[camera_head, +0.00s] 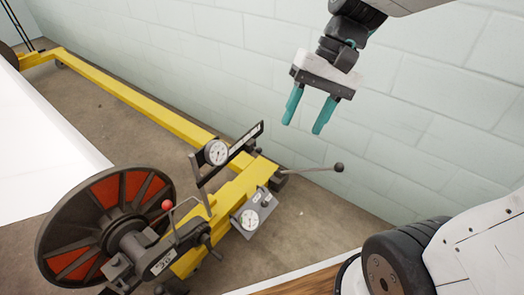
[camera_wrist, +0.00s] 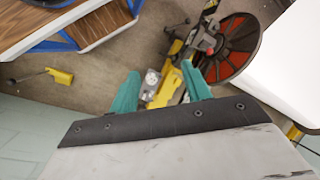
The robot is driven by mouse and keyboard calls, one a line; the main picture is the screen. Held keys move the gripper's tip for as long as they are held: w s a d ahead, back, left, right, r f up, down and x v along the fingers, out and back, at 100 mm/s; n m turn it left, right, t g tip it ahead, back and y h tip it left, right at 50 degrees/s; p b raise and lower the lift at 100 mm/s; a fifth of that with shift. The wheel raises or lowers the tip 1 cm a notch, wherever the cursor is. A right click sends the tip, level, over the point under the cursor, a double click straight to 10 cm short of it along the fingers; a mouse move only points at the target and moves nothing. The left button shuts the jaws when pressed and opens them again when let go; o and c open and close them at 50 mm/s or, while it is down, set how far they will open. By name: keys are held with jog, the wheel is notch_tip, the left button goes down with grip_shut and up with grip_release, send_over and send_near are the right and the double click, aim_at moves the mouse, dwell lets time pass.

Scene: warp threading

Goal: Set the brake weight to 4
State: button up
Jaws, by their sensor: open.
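The yellow machine frame (camera_head: 130,97) runs from the back left towards the front and carries a large red and black wheel (camera_head: 88,190). An upper round dial (camera_head: 216,152) and a lower round dial (camera_head: 250,219) sit on it; their readings are too small to tell. A lever with a black ball knob (camera_head: 338,167) sticks out to the right, and a red ball knob (camera_head: 167,205) stands near the wheel. I cannot tell which part is the brake weight. My gripper (camera_head: 305,127) is open and empty, above and apart from the machine; its teal fingers also show in the wrist view (camera_wrist: 160,72).
A pale block wall (camera_head: 270,60) runs behind the machine. A white panel (camera_head: 35,150) lies at the left. In the wrist view, a wooden surface with blue edging (camera_wrist: 105,22) is at upper left, and a small yellow block (camera_wrist: 60,77) is on the floor.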

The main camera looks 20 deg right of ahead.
jog(key=w+f+m+t+y, duration=0.1)
jog(key=w+f+m+y, duration=0.2)
jog(key=w+f, duration=0.35)
jog(key=w+a+f+m+y, duration=0.1)
jog(key=w+f+m+y, duration=0.25)
jog(key=w, duration=0.65)
jog(key=w+f+m+t+y, duration=0.1)
jog(key=w+f+m+y, duration=0.15)
jog(key=w+f, duration=0.4)
jog(key=w+d+f+m+t+y, duration=0.2)
jog(key=w+f+m+t, duration=0.1)
jog(key=w+f, duration=0.3)
jog(key=m+t+h, duration=0.3)
jog(key=m+t, duration=0.6)
jog(key=m, duration=0.1)
send_near(255, 148)
jog(key=x, duration=0.6)
jog(key=shift+w+a+f, duration=0.2)
jog(key=shift+f, duration=0.05)
